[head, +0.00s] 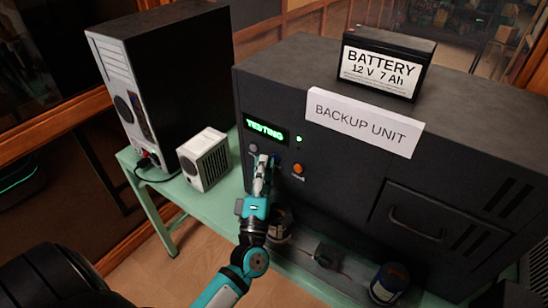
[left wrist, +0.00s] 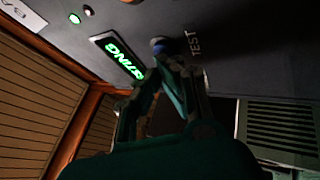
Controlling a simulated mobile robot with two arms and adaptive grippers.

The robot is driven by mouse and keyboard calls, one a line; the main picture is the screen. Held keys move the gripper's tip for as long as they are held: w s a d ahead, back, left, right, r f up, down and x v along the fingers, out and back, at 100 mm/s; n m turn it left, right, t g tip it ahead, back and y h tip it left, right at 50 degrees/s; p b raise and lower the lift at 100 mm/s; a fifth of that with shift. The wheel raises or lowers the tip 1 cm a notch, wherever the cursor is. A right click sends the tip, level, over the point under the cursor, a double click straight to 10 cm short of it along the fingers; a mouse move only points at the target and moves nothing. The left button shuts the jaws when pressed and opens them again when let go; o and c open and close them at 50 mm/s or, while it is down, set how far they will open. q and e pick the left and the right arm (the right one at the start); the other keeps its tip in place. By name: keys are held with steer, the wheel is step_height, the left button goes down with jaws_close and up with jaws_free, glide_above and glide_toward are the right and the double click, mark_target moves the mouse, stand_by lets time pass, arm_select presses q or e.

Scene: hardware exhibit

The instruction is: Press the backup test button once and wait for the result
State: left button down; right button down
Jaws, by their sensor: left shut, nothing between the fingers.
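The dark backup unit (head: 330,135) stands on a green table, with a white "BACKUP UNIT" sign. Its display (head: 265,131) glows green with "TESTING"; part of this text shows in the left wrist view (left wrist: 118,58). A green light (head: 299,139) is lit beside the display. A blue button (left wrist: 162,46) is by the printed word "TEST" (left wrist: 194,43); my gripper mostly hides it in the head view. My left gripper (head: 264,160) is shut and empty, its fingertips (left wrist: 168,62) right at the blue button. I cannot tell whether they touch it. My right gripper is not in view.
An orange button (head: 298,168) sits just right of my left gripper. A battery (head: 386,62) stands on the unit. A small white box (head: 204,158) and a black tower (head: 165,80) stand to the left. A dark blue can (head: 388,283) is at the lower right.

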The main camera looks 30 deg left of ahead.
arm_select(q)
steer(key=shift+s, duration=0.65)
steer(key=shift+s+a+p, duration=0.2)
steer(key=shift+s+p, duration=0.15)
steer(key=shift+s, duration=2.15)
steer(key=shift+f, duration=0.1)
